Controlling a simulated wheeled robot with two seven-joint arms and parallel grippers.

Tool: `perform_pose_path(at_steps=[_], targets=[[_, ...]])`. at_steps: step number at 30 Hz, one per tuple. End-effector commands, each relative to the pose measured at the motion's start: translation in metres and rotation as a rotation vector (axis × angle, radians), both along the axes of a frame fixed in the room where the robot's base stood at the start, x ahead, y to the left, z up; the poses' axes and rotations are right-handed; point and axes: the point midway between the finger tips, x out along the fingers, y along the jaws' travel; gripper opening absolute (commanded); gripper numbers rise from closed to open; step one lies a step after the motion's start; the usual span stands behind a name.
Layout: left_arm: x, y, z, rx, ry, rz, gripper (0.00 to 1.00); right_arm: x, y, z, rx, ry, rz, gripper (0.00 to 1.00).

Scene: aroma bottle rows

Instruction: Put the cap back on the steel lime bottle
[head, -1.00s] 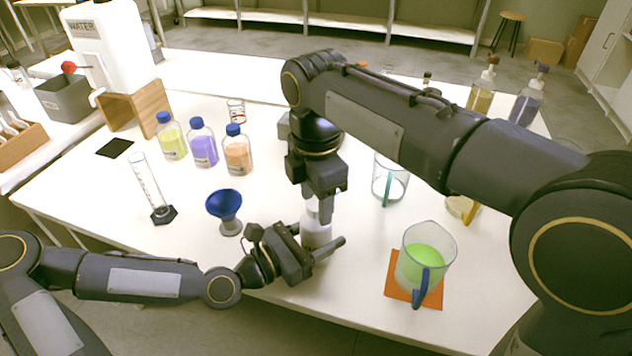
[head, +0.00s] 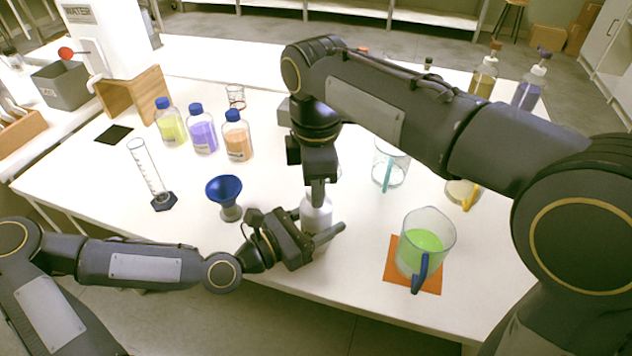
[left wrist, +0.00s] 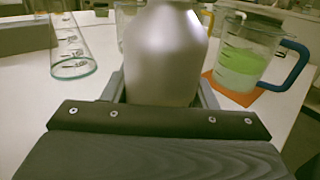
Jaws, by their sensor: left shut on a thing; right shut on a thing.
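The steel bottle (head: 316,213) stands upright near the front middle of the table. Its silvery body and shoulder also show in the left wrist view (left wrist: 165,55), where its top is cut off. My left gripper (head: 318,242) is shut around the lower body of the bottle. My right gripper (head: 318,196) points down over the bottle's top, with its fingers shut at the neck. The cap is hidden between those fingers, so I cannot see how it sits on the neck.
A beaker of green liquid (head: 424,245) with a blue handle stands on an orange mat (head: 398,272) to the right. A blue funnel (head: 224,190) and a measuring cylinder (head: 148,172) stand left. Blue-capped bottles (head: 203,136) and an empty beaker (head: 390,165) stand behind.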

Motion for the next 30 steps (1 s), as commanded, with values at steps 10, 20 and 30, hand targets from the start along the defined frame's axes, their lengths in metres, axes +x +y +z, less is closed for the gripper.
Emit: perform_pose_path(at_steps=[10,20,30], targets=[[-0.0001,-0.0001,0.0001,0.0,0.0,0.0,0.0,0.0001,0.0001,-0.0005,0.0,0.0,-0.889,0.03],[-0.0001,-0.0001,0.0001,0.0,0.0,0.0,0.0,0.0002,-0.0002,-0.0011,-0.001,-0.001,-1.689,0.03],[-0.0002,-0.0001,0.0,0.0,0.0,-0.001,0.0,0.0001,-0.0001,-0.0011,0.0,0.0,-1.766,0.47]])
